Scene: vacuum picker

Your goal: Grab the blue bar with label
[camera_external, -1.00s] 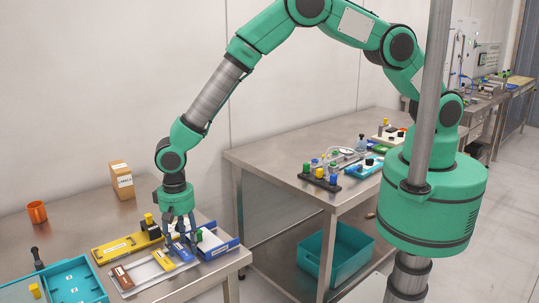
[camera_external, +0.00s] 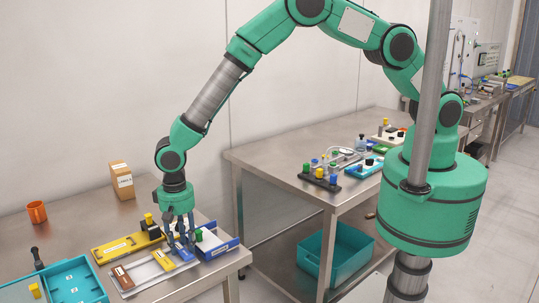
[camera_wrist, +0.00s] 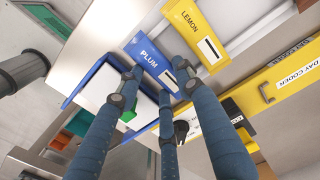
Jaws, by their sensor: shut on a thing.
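The blue bar with a white "PLUM" label (camera_wrist: 149,54) lies beside a yellow bar labelled "LEMON" (camera_wrist: 192,32) in the wrist view. My gripper (camera_wrist: 164,80) has its dark blue fingers around the end of the blue bar and is shut on it. In the external view my gripper (camera_external: 182,242) is low over the grey tray (camera_external: 146,271), and the fingers partly hide the blue bar there. I cannot tell whether the bar is off the tray. The yellow bar (camera_external: 162,260) and a brown bar (camera_external: 122,276) lie to the left.
A yellow device marked "DAY CODER" (camera_wrist: 285,85) is close to the fingers, and a blue-edged white unit (camera_external: 222,251) stands to their right. A teal bin (camera_external: 88,291), an orange cup (camera_external: 37,212) and a cardboard box (camera_external: 123,181) are farther off. Bare table lies behind.

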